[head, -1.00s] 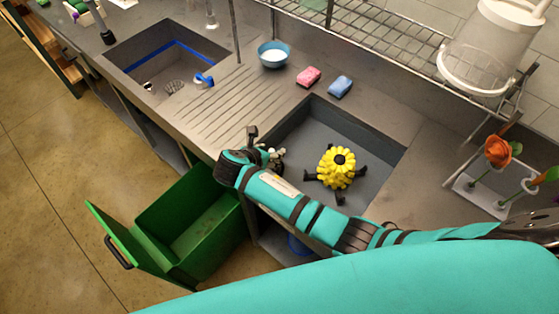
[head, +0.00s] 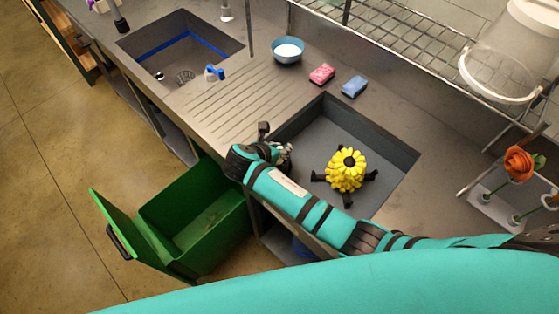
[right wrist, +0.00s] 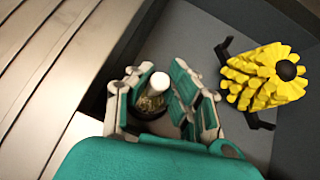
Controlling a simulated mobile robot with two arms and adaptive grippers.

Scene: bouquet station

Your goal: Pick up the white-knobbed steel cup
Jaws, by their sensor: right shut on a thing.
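The white-knobbed steel cup shows in the right wrist view, with its white knob (right wrist: 160,82) on top and a shiny metal body (right wrist: 150,103) below. My right gripper (right wrist: 156,98) has its fingers on both sides of the cup and is shut on it. In the head view my right gripper (head: 282,153) is at the left edge of the right sink basin, and the cup is too small and covered to make out there. The cup looks roughly upright. Whether it touches a surface below cannot be told. My left gripper is not in view.
A yellow flower-like thing with black legs (head: 346,170) stands in the right basin (head: 385,150). An open green bin (head: 215,240) is below the counter. A blue bowl (head: 288,50), pink sponge (head: 322,74) and blue sponge (head: 354,87) lie behind. The ribbed drainboard (head: 215,100) is mostly clear.

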